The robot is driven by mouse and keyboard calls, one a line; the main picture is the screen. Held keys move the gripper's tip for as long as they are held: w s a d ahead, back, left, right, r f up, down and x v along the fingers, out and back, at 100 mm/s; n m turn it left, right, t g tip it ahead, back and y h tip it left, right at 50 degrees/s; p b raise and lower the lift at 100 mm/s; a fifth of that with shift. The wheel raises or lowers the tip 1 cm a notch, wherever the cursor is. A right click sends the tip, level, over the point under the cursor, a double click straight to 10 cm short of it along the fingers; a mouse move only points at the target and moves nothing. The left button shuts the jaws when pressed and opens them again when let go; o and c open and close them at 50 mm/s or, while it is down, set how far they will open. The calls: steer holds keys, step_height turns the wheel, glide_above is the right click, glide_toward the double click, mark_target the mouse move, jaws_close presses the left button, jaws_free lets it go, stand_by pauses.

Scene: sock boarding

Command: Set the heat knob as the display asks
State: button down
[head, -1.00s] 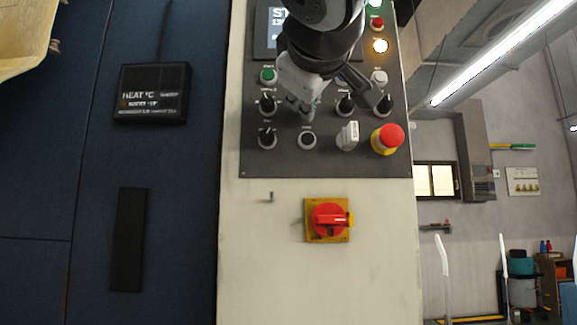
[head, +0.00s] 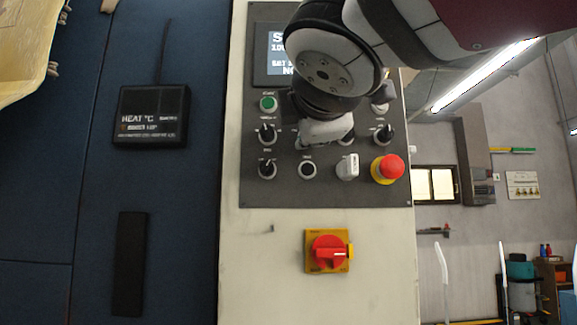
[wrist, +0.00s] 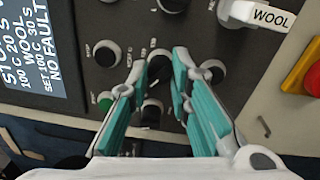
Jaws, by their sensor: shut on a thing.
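My gripper (wrist: 160,62) has its teal-padded fingers shut on a black knob (wrist: 158,67), the second in the panel's upper knob row. I take this as the heat knob, but its label is not readable. In the head view my wrist hides the fingertips and this knob. A small black box (head: 151,115) at left reads "HEAT °C", with finer text too small to read.
Close around are another black knob (wrist: 152,110), a green button (head: 268,103), the white WOOL selector (head: 347,168) and a red emergency stop (head: 387,168). A red switch on a yellow plate (head: 328,252) sits below.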

steer(key=shift+f+n+p, duration=0.15)
steer(key=shift+n+p, duration=0.15)
steer(key=shift+n, duration=0.4)
steer(key=c, duration=1.4)
jaws_free()
steer(key=shift+c, duration=0.2)
steer(key=s, duration=1.2)
steer(key=shift+d+f, duration=0.15)
steer(key=shift+f, duration=0.05)
